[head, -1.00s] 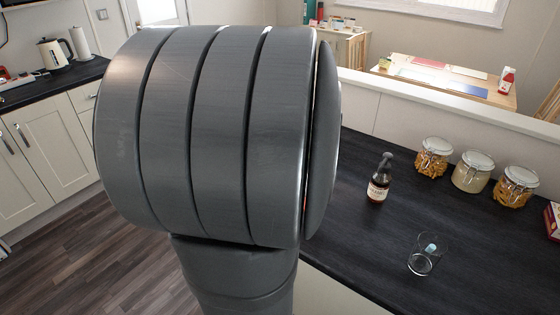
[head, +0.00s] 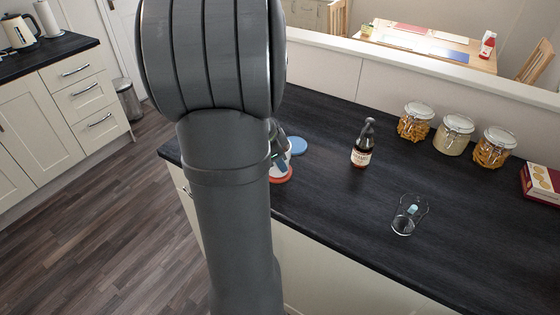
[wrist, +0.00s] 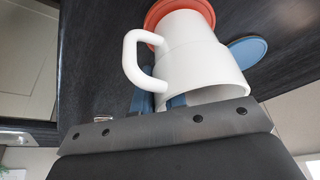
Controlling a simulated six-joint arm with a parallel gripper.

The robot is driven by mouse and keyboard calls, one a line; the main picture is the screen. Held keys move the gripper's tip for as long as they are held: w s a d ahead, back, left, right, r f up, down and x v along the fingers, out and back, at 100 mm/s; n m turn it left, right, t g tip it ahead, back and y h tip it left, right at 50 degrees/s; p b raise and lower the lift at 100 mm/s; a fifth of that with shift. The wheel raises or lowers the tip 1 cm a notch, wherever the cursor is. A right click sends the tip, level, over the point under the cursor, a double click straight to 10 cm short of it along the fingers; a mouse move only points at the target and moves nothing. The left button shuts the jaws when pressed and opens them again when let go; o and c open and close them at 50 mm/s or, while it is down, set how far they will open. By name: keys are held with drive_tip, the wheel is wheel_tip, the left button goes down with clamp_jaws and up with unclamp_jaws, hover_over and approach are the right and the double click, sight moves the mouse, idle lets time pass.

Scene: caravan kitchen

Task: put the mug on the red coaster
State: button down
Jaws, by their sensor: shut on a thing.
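The white mug (wrist: 198,58) is upright in the wrist view, its handle to the left. My gripper (wrist: 158,101) is shut on the mug; its blue fingers show below the handle. The red coaster (wrist: 181,6) lies directly under the mug's base, its rim showing around it. In the head view the mug (head: 291,160) is mostly hidden behind my arm, and the red coaster (head: 284,178) shows just below it. My gripper (head: 277,155) is partly visible there. I cannot tell whether the mug's base touches the coaster.
A blue coaster (head: 297,146) lies just behind the mug. A brown bottle (head: 362,145) and a clear glass (head: 405,218) stand to the right. Several jars (head: 454,135) and a red box (head: 541,183) are farther right. The dark counter (head: 330,205) is clear between.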

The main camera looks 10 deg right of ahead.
drive_tip(key=c, duration=1.5)
unclamp_jaws()
drive_tip(key=shift+f, duration=0.15)
drive_tip(key=shift+o, duration=0.2)
drive_tip(key=v, duration=1.2)
drive_tip(key=shift+r, duration=0.2)
drive_tip(key=shift+f, duration=0.1)
